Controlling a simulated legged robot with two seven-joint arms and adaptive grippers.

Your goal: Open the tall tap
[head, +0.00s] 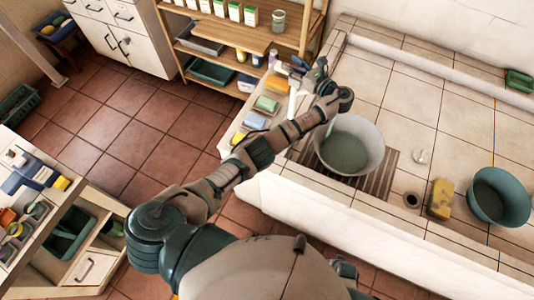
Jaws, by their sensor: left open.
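My left arm reaches up across the middle of the head view to the tiled washbasin counter (400,72). My left gripper (298,66) is open at the counter's far left end, past the white bowl. I see nothing between its fingers. I cannot make out the tall tap for certain; the gripper and wrist cover part of that corner. A slim pale upright thing (293,103) stands just left of the wrist, too small to identify. My right gripper is not in view.
A white bowl (371,133) stands on a slatted drain, close to my forearm. A teal bowl (500,197) and a yellow sponge (440,198) lie at right. Soaps (266,104) line the left ledge. A wooden shelf (230,37) stands behind.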

